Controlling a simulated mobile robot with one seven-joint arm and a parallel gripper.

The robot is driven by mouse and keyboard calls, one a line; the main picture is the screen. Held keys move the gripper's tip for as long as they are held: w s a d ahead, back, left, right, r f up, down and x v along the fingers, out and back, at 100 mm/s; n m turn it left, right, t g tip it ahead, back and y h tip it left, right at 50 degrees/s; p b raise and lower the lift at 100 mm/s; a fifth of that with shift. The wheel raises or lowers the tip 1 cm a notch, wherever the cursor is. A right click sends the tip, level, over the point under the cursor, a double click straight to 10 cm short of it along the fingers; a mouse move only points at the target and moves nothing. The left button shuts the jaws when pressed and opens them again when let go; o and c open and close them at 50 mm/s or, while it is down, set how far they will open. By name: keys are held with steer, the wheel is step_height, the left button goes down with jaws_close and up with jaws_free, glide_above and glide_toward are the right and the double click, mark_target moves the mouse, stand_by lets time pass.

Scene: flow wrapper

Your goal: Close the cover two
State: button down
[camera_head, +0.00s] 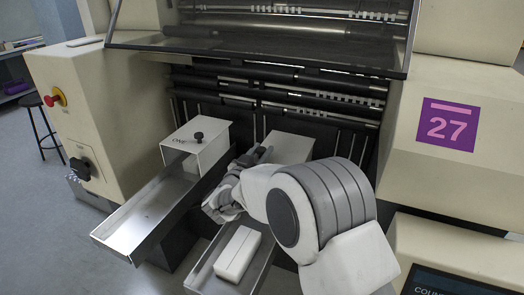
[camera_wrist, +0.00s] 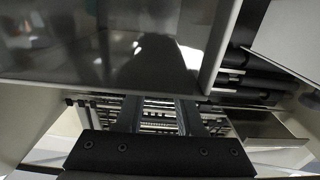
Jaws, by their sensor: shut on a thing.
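Cover two (camera_head: 290,147) is a pale box-shaped cover at the back end of the right tray (camera_head: 203,281), partly hidden behind my arm. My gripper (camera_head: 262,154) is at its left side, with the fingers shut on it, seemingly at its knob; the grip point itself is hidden. In the wrist view my gripper (camera_wrist: 160,108) shows two dark fingers pointing toward the rollers, and what lies between their tips is unclear. Cover one (camera_head: 187,151), marked ONE, has a black knob on top and stands over the back of the left tray (camera_head: 143,217).
A white block (camera_head: 238,254) lies in the right tray, below my arm. A raised glass guard (camera_head: 265,40) hangs above the dark rollers (camera_head: 300,88). Machine housings stand at left and right, the right one with a purple 27 sign (camera_head: 447,124).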

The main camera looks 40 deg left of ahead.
steer(key=shift+s+a+f, duration=0.1)
steer(key=shift+f, duration=0.05)
steer(key=c, duration=0.5)
jaws_free()
steer(key=shift+c, duration=0.2)
steer(key=p+v, duration=0.1)
steer(key=v, duration=1.6)
steer(key=shift+s, duration=0.15)
